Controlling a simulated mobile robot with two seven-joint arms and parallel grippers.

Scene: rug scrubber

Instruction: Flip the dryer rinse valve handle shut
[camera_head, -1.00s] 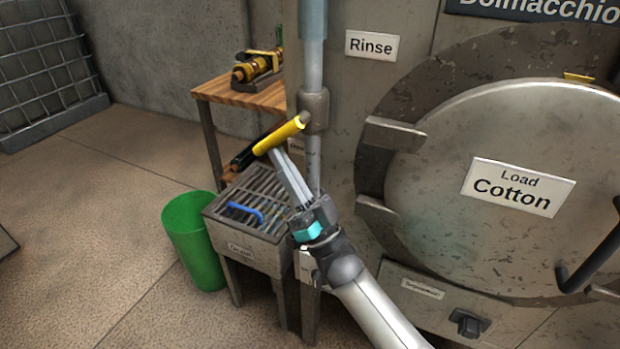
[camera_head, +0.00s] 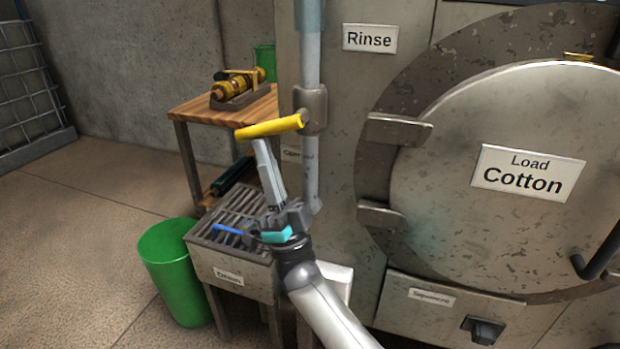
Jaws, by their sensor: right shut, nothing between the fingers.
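The yellow rinse valve handle (camera_head: 270,127) sticks out to the left from the grey valve body (camera_head: 311,109) on the vertical pipe (camera_head: 312,60), close to level, its free end slightly lower. The white "Rinse" sign (camera_head: 370,38) is on the machine to the right of the pipe. My right gripper (camera_head: 262,145) reaches up from below, its fingers shut and empty. Its fingertips are just under the handle, near its middle; I cannot tell whether they touch. My left gripper is not in view.
The dryer's round door (camera_head: 510,150) fills the right side. A grated drain basin (camera_head: 235,262) stands below the handle, beside a green bucket (camera_head: 172,270). A wooden table (camera_head: 200,108) with a brass tool (camera_head: 236,84) is behind. Floor at left is clear.

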